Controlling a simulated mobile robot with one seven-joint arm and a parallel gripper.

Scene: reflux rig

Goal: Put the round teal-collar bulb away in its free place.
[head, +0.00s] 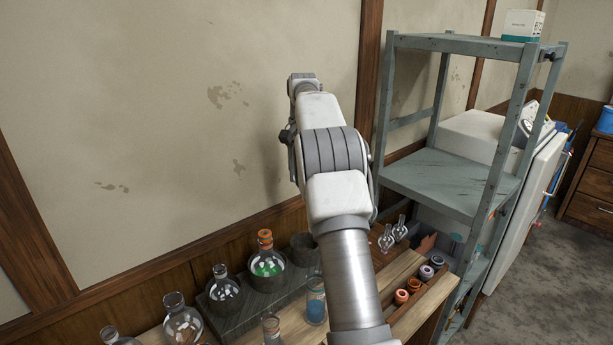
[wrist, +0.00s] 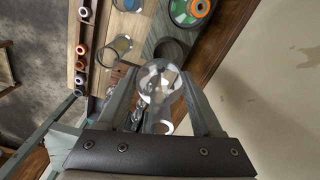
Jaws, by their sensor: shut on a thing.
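My gripper (wrist: 162,88) is shut on a clear round glass bulb (wrist: 158,78), which sits between the two fingertips in the wrist view. The bulb's neck points back toward the wrist; I cannot make out a teal collar on it. In the head view my arm hides the gripper and the held bulb. Two small clear bulbs (head: 393,233) stand close together in a holder beside the wooden stopper rack, just right of my arm in the head view. Which place there is free cannot be told.
An empty dark round mantle (head: 304,246) stands beside a green-filled flask (head: 267,266) with an orange top. Clear flasks (head: 222,287) and a blue-filled vessel (head: 316,303) are nearby. Several coloured rings (head: 414,285) sit in the rack. A grey metal shelf (head: 440,182) rises at right.

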